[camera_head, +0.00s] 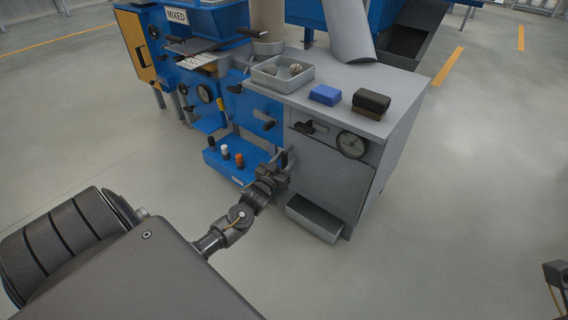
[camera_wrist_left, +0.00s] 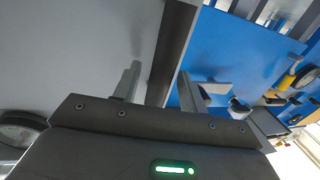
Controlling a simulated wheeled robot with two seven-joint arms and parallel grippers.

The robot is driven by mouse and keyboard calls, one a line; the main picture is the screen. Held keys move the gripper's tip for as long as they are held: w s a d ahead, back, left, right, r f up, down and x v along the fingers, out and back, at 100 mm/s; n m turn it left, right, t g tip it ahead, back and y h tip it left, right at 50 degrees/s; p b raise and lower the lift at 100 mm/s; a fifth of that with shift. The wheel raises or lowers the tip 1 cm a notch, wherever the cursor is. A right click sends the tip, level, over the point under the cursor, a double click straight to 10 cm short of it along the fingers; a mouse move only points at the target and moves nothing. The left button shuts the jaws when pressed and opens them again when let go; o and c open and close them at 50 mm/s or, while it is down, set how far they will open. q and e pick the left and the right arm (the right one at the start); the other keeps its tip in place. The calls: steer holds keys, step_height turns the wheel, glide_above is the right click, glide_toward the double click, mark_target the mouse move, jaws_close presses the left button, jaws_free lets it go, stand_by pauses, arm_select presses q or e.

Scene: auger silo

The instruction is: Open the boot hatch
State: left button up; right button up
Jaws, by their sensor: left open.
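My left gripper (camera_head: 284,160) is in front of the near left corner of the grey cabinet (camera_head: 328,172). Its jaws are open and empty. In the left wrist view the two fingers (camera_wrist_left: 157,88) point at a dark vertical edge (camera_wrist_left: 172,50) between a grey panel (camera_wrist_left: 70,50) and a blue panel (camera_wrist_left: 235,55). I cannot tell whether they touch it. The grey cabinet front has a dark handle (camera_head: 305,127) and a round gauge (camera_head: 351,144). The blue machine beside it has dark handles (camera_head: 267,125). No label shows which panel is the boot hatch. A dark part of my right arm shows at the right edge.
A grey tray (camera_head: 281,75), a blue block (camera_head: 325,95) and a black item (camera_head: 371,101) are on the cabinet top. A low blue rack (camera_head: 228,165) with small knobs stands at the left. An open grey bin (camera_head: 314,217) sits below the cabinet front. Floor in front is clear.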

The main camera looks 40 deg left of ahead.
arm_select(q)
steer(key=shift+w, duration=0.25)
jaws_close()
